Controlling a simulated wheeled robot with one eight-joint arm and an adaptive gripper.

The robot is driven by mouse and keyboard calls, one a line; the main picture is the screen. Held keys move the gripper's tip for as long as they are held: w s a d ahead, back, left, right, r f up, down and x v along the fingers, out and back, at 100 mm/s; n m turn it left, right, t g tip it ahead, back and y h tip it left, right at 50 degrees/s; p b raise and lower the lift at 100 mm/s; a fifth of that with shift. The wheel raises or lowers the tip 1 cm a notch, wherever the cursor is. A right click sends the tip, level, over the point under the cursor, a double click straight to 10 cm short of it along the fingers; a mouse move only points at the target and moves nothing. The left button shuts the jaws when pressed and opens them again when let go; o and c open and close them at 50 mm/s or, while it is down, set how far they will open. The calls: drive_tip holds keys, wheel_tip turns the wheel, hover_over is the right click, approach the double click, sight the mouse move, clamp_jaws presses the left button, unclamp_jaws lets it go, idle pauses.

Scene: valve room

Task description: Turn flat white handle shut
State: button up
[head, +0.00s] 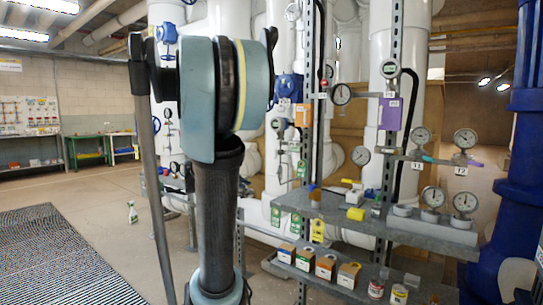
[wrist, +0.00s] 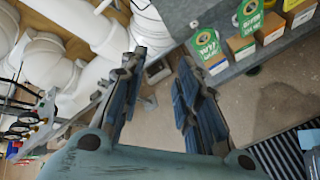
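No flat white handle can be made out near the fingers. The gripper cannot be made out in the head view, where my arm fills the left centre.
The grey shelf (head: 412,224) carries gauges (head: 464,200) and valve parts. Small boxes (head: 325,264) stand on the lower shelf; boxes with green tags (wrist: 208,46) show at upper right in the wrist view. A blue column (head: 515,140) stands right.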

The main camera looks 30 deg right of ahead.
sight(277, 153)
drive_tip(key=w+d+r+n+t+h, duration=0.2)
drive_tip(key=w+d+r+n+h, duration=0.3)
drive_tip(key=w+d+r+n, duration=0.65)
drive_tip(key=w+d+f, duration=0.1)
drive_tip(key=w+d, duration=0.3)
drive_tip(key=d, duration=0.3)
drive_tip(key=w+d+m, duration=0.1)
drive_tip(key=w+d, duration=0.3)
drive_tip(key=d, duration=0.3)
drive_tip(key=shift+d+f, duration=0.15)
drive_tip(key=shift+f, duration=0.25)
drive_tip(key=shift+m, duration=0.25)
drive_tip(key=shift+c, duration=0.2)
